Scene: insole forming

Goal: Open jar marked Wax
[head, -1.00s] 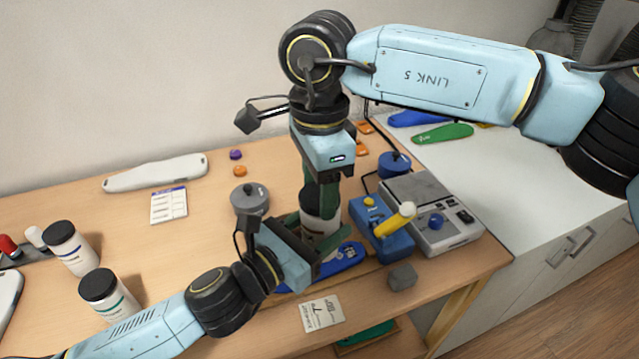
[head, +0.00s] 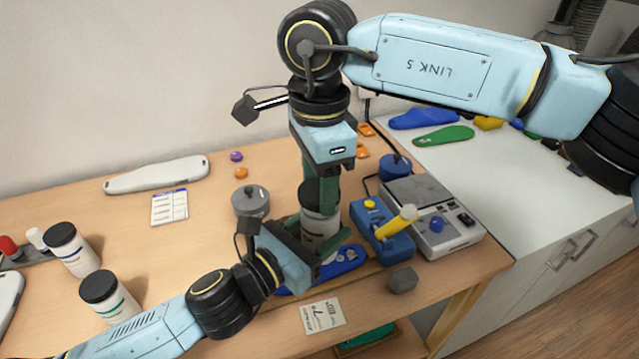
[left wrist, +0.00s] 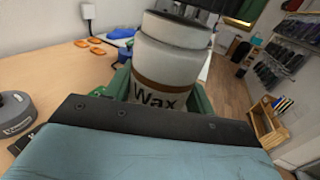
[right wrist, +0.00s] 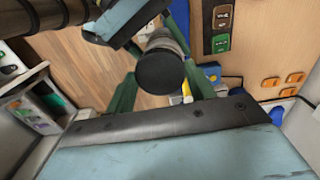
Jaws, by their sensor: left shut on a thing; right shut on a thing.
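The jar marked Wax (left wrist: 165,70) is a white jar with a brown band, upright between the green fingers of my left gripper (head: 322,243), which is shut on its body. The jar also shows in the head view (head: 320,226). Its white neck shows bare in the left wrist view. My right gripper (head: 321,195) points down from above, shut on the black lid (right wrist: 160,72). The lid sits directly above the jar, raised on the neck; I cannot tell whether it is fully clear. The jar's mouth is hidden.
Two other black-lidded jars (head: 70,249) (head: 108,296) stand at the left. A blue device with a yellow handle (head: 383,232) and a scale-like box (head: 432,216) stand close on the right.

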